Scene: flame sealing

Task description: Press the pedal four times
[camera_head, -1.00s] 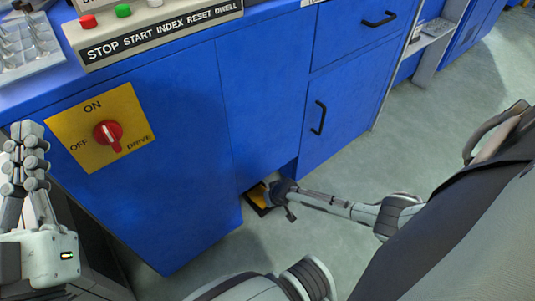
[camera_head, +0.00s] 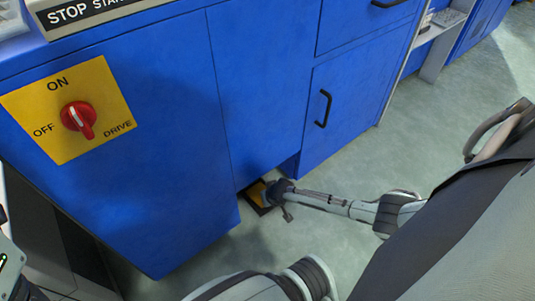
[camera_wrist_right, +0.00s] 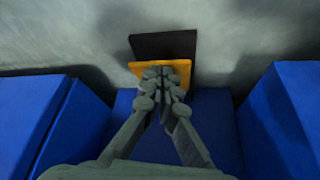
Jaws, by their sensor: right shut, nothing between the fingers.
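The pedal is a yellow plate (camera_head: 257,194) on a black base, on the floor at the recess under the blue cabinet. In the right wrist view the yellow plate (camera_wrist_right: 143,70) shows in front of the black part (camera_wrist_right: 165,44). My right gripper (camera_head: 272,190) is low at the pedal, shut and empty. In the wrist view its fingertips (camera_wrist_right: 164,76) overlap the yellow plate; whether they touch or press it I cannot tell. My left gripper is at the lower left edge of the head view, mostly cut off, with its fingers hidden.
The blue cabinet (camera_head: 165,140) stands close above the pedal, with blue walls either side in the wrist view. A red rotary switch (camera_head: 78,119) sits on a yellow plate. A cabinet door has a black handle (camera_head: 324,108). The grey floor (camera_head: 340,180) is clear at right.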

